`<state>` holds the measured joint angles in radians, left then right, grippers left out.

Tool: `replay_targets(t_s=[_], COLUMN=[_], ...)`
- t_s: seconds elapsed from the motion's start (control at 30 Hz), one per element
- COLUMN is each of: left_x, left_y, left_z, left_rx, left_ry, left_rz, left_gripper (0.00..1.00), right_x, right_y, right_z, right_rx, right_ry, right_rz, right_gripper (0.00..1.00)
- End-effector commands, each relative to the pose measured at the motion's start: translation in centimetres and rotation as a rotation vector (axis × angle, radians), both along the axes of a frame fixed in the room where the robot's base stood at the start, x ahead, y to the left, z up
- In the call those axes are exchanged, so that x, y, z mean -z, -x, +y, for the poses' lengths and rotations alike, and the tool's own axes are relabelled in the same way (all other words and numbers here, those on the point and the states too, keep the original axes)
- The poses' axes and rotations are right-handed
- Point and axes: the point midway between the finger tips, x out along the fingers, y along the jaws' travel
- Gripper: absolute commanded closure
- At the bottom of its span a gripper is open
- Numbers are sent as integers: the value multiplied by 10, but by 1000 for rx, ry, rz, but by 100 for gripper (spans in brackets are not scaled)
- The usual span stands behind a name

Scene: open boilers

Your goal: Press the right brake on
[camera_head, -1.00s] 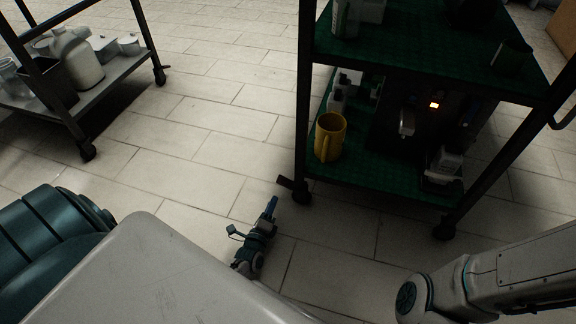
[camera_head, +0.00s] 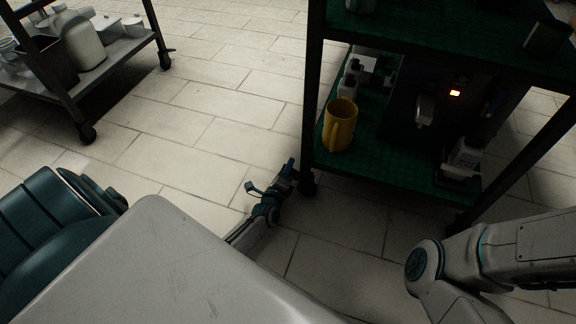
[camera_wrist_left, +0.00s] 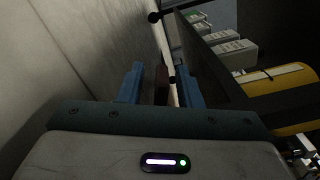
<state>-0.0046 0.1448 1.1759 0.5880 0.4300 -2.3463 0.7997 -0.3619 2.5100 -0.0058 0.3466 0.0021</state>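The green-shelved cart stands on caster wheels, and its near left caster (camera_head: 308,184) is partly in view. My left gripper (camera_head: 286,172) is low over the floor, just left of that caster. It covers the place where the caster's brake lever showed earlier. In the left wrist view its two blue fingers (camera_wrist_left: 160,84) are apart. A dark brownish piece (camera_wrist_left: 161,80) shows between them, perhaps the brake lever. I cannot tell if a finger touches it. My right arm comes in at the lower right, and its gripper is out of view.
Another cart (camera_head: 98,72) with white containers stands at the upper left. The tiled floor between the carts is clear.

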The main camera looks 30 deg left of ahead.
Motion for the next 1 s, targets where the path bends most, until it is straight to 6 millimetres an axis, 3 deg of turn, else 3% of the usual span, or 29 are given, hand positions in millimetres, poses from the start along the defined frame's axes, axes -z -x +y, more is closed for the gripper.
replay_targets(t_s=[0.37, 0.4, 0.57, 1.0], left_x=[-1, -1, -1, 1], left_y=[-8, -8, -8, -8], left_z=[2, 2, 2, 3], left_rx=[0, 0, 0, 1], left_ry=[-2, -1, -1, 61], left_rz=[0, 0, 0, -13], left_gripper=[68, 70, 100, 100], right_x=[3, 3, 4, -1], right_y=[-2, -2, -1, -1], right_z=[0, 0, 0, 0], right_rx=[-1, -1, -1, 0], right_ry=[2, 2, 2, 1], right_rz=[9, 9, 9, 4], right_gripper=[64, 64, 64, 64])
